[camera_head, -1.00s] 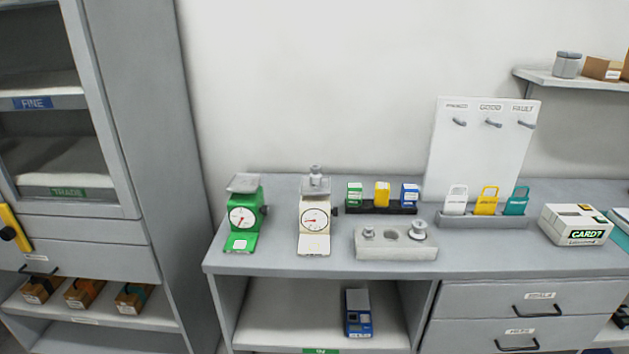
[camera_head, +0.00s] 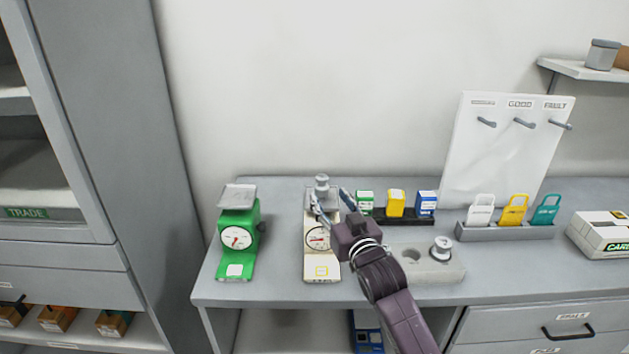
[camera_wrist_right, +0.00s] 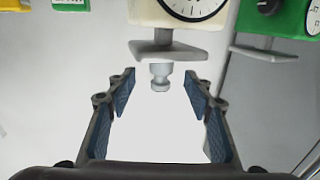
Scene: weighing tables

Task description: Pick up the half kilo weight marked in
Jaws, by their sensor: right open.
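A grey metal weight (camera_head: 322,184) with a knob top stands on the pan of the cream dial scale (camera_head: 322,268). The weight also shows in the right wrist view (camera_wrist_right: 160,76), upside down there, just beyond the fingertips and between their lines. My right gripper (camera_head: 329,197) is open around the front of the scale's pan, one finger either side of the weight. In the right wrist view the gripper (camera_wrist_right: 159,85) has nothing between its pads. No marking on either weight is readable. My left gripper is out of view.
A green dial scale (camera_head: 236,262) stands left of the cream one. A black rack (camera_head: 402,217) with green, yellow and blue blocks is close on the right. A tag rack (camera_head: 505,233) and white hook board (camera_head: 500,160) are farther right. The front left of the counter is clear.

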